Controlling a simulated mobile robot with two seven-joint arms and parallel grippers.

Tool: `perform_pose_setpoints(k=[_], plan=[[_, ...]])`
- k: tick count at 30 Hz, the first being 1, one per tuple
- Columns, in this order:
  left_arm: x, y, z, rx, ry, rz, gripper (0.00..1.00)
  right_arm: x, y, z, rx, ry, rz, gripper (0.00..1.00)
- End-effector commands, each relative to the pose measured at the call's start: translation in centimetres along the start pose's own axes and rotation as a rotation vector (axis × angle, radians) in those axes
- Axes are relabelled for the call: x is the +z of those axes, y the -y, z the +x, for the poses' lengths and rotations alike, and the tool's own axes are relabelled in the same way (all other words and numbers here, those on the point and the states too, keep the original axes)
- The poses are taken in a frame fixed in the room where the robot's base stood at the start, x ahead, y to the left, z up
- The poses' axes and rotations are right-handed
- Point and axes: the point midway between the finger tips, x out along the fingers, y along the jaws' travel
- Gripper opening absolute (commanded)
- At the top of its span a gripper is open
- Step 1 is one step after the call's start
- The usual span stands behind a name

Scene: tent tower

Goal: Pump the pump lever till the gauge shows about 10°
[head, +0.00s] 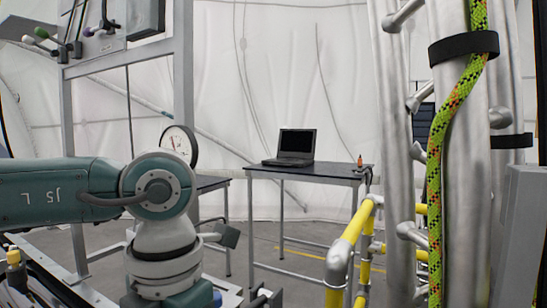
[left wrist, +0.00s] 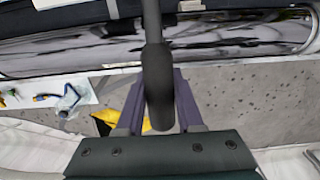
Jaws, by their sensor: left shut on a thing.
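The pump lever (left wrist: 152,40) is a dark rod with a thick black grip, seen in the left wrist view coming down from the top middle. My left gripper (left wrist: 160,98) has its two purple fingers on either side of this grip and is shut on it. In the head view my left arm comes in from the left and its wrist points down; the fingers and the lever are not clearly visible there. The round white gauge (head: 180,143) stands just behind my left wrist, partly covered by it. Its needle is too small to read. My right gripper is in neither view.
A table (head: 325,172) with a black laptop (head: 291,147) and a small orange bottle (head: 360,161) stands behind. Yellow railing (head: 348,238) and silver poles with a green rope (head: 437,170) fill the right. A metal frame (head: 183,65) rises at left.

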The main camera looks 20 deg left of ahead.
Motion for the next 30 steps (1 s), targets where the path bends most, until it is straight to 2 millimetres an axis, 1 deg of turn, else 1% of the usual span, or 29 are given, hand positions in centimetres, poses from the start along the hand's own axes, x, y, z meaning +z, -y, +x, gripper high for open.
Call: perform_pose_setpoints(k=[1, 9, 11, 13, 17, 30], plan=[[-0.3, -0.1, 0.7, 0.004, -0.008, -0.001, 0.0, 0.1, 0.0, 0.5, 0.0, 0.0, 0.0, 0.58], [-0.5, -0.1, 2.1, 0.004, -0.008, -0.001, 0.0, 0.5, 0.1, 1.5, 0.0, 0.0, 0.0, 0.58], [-0.5, -0.1, 2.4, 0.004, -0.009, -0.001, 0.0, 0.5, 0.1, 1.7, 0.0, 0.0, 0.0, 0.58], [-0.5, -0.1, 2.1, 0.004, -0.008, -0.001, 0.0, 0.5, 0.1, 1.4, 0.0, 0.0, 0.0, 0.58], [-0.5, -0.1, 2.4, 0.004, -0.009, -0.001, 0.0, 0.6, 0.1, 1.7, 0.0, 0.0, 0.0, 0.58], [-0.4, -0.1, 4.6, 0.005, -0.008, -0.001, 0.0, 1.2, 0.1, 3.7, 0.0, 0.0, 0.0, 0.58]])
